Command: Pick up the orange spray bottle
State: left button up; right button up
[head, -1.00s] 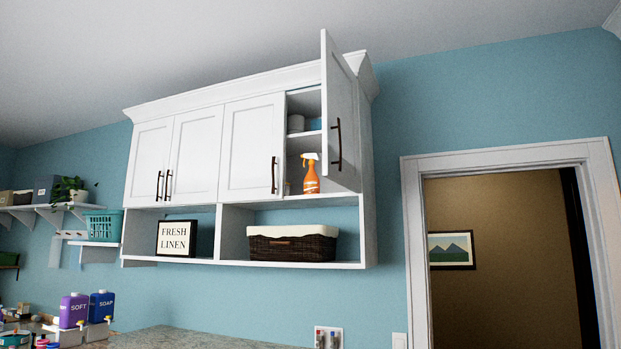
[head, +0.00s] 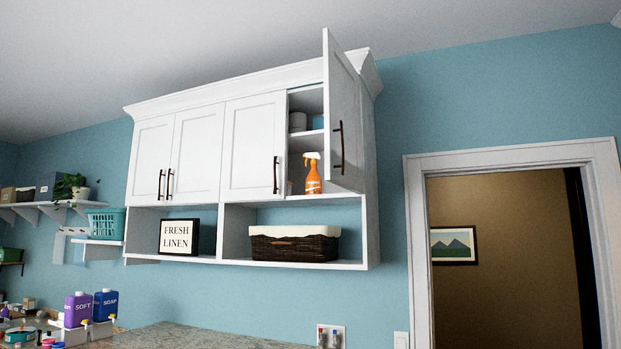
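The orange spray bottle (head: 313,180) with a white and orange trigger head stands upright on the lower inside shelf of the white wall cabinet (head: 248,150). It is in the right-hand compartment, whose door (head: 343,115) stands open toward me. The bottle shows just left of the open door, near the front of the shelf. Neither of my grippers is in the head view.
Below the cabinet, a dark wicker basket (head: 294,245) and a "Fresh Linen" sign (head: 179,237) sit in open cubbies. Purple (head: 77,311) and blue (head: 105,304) jugs stand left on the counter (head: 190,338). A doorway (head: 505,255) opens at right.

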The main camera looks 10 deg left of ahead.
aim_at(313, 181)
jog(key=i+l+u, duration=0.1)
jog(key=u, duration=0.4)
jog(key=i+l+u, duration=0.2)
jog(key=u, duration=0.25)
jog(key=i+l+u, duration=0.15)
jog(key=l, duration=0.3)
jog(key=i+l+u, duration=0.15)
jog(key=l, duration=0.25)
jog(key=i+l+u, duration=0.15)
jog(key=l, duration=0.35)
jog(key=i+l+u, duration=0.15)
jog(key=l, duration=0.3)
jog(key=i+l+u, duration=0.15)
jog(key=l, duration=0.35)
